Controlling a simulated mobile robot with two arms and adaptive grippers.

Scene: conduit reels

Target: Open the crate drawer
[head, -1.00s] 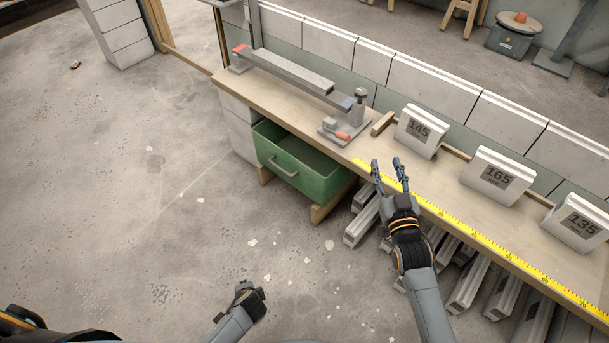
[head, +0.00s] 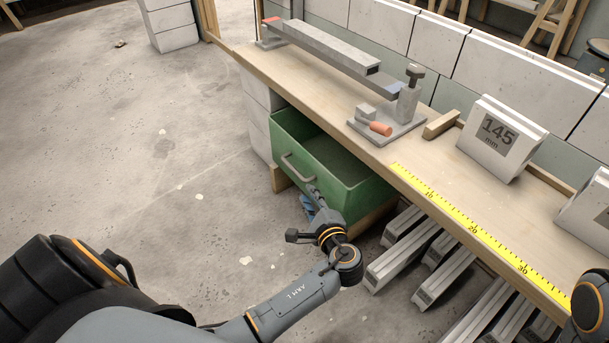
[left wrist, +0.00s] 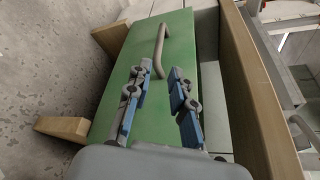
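The green crate drawer (head: 330,185) sits under the wooden bench, with part of its inside visible past the bench edge. Its grey bar handle (head: 298,166) is on the front face. My left gripper (head: 309,192) is close to the drawer front, near the handle's lower end in the head view. In the left wrist view, the gripper's blue-padded fingers (left wrist: 160,72) are spread apart, with the lower end of the handle (left wrist: 159,50) showing between and beyond the fingertips. Contact with the handle cannot be told. My right gripper is out of view.
The wooden bench (head: 446,190) carries a yellow measuring tape (head: 475,230), a bending fixture (head: 395,122) and a white 145 mm block (head: 500,138). Several grey conduit lengths (head: 408,250) lie below the bench. The concrete floor (head: 120,170) at left is open.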

